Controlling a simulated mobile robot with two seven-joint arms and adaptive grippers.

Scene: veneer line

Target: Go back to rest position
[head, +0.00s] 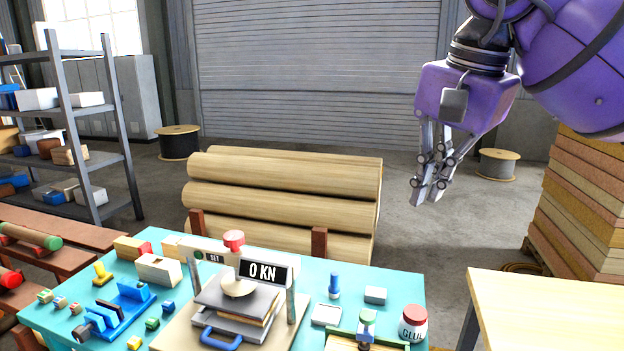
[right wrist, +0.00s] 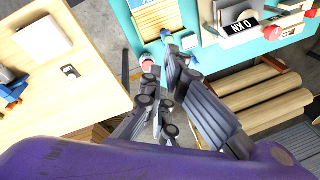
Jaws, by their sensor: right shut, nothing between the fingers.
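My right gripper (head: 428,190) hangs from the purple arm at the upper right of the head view, fingers pointing down and brought together, with nothing between them. It is in the air above the grey floor, beyond and to the right of the teal workbench (head: 400,283), touching nothing. In the right wrist view the dark finger links of the right gripper (right wrist: 172,75) fill the middle, with the bench beyond them. My left gripper is not in view.
A press (head: 265,272) reading 0 KN, a glue jar (head: 413,324) and small tools stand on the bench. Stacked logs (head: 285,200) lie behind it. A pale wooden table (head: 550,305) and board stack (head: 585,200) are at right. Floor between logs and boards is largely clear.

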